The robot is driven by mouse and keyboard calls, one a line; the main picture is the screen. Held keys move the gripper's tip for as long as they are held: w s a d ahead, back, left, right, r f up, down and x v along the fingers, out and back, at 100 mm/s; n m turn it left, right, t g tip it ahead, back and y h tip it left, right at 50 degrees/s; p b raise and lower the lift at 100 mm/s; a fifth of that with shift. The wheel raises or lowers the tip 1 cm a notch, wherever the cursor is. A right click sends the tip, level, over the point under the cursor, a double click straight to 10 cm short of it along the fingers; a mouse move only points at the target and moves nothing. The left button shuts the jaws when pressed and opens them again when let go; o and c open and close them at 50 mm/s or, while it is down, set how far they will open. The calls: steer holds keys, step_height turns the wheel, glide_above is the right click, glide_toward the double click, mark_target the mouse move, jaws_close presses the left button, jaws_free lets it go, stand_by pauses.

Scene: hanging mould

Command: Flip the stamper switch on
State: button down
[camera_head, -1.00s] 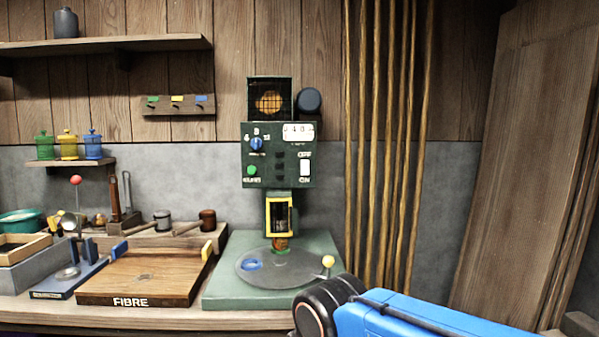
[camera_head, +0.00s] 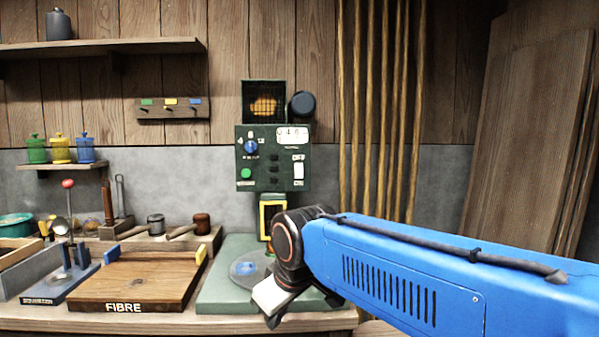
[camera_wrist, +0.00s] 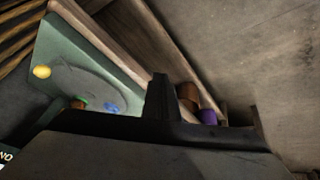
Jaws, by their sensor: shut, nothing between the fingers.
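The stamper (camera_head: 243,205) is a dark green machine at the centre of the head view. Its white rocker switch (camera_head: 298,171) is at the right of the front panel, between the OFF label above and the ON label below. My blue arm reaches in from the right, and its dark wrist is below and in front of the panel, covering part of the stamper's base. My gripper (camera_wrist: 160,82) shows as dark shut fingers in the wrist view, with nothing held. In that tilted view, part of an ON label shows at the lower left edge. The fingertips are apart from the switch.
The panel also has a blue dial (camera_head: 251,146) and a green button (camera_head: 246,173). A FIBRE wooden board (camera_head: 135,283) lies left of the stamper. Several hanging rods (camera_head: 380,110) are behind, right of the machine. A yellow knob (camera_wrist: 41,72) stands on the base.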

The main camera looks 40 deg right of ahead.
steer(key=w+d+r+n+t+h, duration=0.1)
steer(key=w+d+r+n, duration=0.3)
steer(key=w+d+r, duration=0.8)
steer(key=w+d+r+n+t+h, duration=0.1)
steer(key=w+d+r+n+h, duration=0.2)
steer(key=w+d+r, duration=0.9)
step_height(320, 180, up, 7)
steer(key=d+n, duration=0.1)
steer(key=d, duration=0.2)
steer(key=shift+w+f+n, duration=0.2)
steer(key=shift+w+n, duration=0.15)
steer(key=shift+n, duration=0.05)
glide_toward(299, 177)
step_height(299, 177, down, 3)
steer(key=shift+w+d+f, duration=0.2)
steer(key=shift+w+d, duration=0.15)
steer(key=shift+w, duration=0.25)
steer(key=shift+w+d+f, duration=0.25)
steer(key=shift+w+d, duration=0.1)
steer(key=shift+w, duration=0.25)
steer(key=shift+w+d, duration=0.35)
steer(key=shift+w, duration=0.15)
